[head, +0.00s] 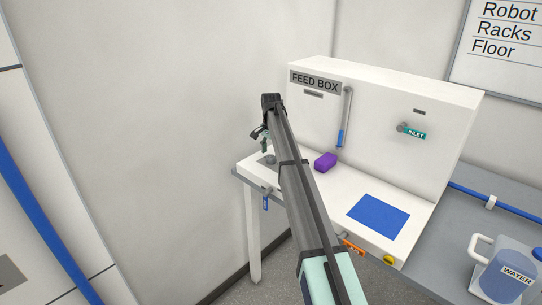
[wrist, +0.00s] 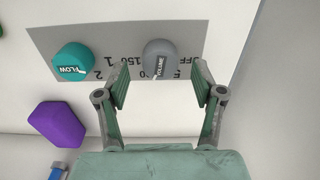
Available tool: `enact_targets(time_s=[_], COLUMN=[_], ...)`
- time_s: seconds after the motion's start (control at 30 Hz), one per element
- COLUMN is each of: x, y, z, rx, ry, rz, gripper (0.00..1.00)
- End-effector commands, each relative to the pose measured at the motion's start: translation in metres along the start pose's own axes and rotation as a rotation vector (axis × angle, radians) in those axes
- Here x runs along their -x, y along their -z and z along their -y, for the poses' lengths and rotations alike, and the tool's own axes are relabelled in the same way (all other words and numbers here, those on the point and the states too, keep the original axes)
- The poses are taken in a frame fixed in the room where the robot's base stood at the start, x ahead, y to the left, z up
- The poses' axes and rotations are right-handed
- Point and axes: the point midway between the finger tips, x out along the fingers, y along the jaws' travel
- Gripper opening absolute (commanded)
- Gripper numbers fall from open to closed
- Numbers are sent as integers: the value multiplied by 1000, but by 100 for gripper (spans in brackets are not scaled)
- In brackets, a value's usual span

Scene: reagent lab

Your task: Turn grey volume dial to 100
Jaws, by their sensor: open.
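The grey volume dial (wrist: 159,58) sits on a grey label plate (wrist: 110,42) in the wrist view, with "VOLUME" lettered on its side and a small white mark near its lower edge. Printed figures around it include 150 and OFF; others are partly covered, so I cannot tell its exact setting. My gripper (wrist: 160,84) is open and empty, with one finger to each side of the dial's near edge. I cannot tell whether either finger touches it. In the head view my gripper (head: 262,138) is over the left end of the feed box's ledge, and my arm hides part of it.
A teal flow dial (wrist: 72,60) stands left of the grey one. A purple block (wrist: 58,123) lies nearby, also seen in the head view (head: 325,162). The feed box (head: 400,95) has a blue-handled lever (head: 341,135), a teal inlet valve (head: 411,131) and a blue pad (head: 378,215).

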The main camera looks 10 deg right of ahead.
Motion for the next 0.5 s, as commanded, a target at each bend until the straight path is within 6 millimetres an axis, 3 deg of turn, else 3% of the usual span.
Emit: enact_targets(time_s=[0.3, 0.5], x=[61, 90], y=[1, 0], z=[1, 0], rx=[0, 0], ry=[1, 0], rz=[-1, 0], gripper=[68, 68])
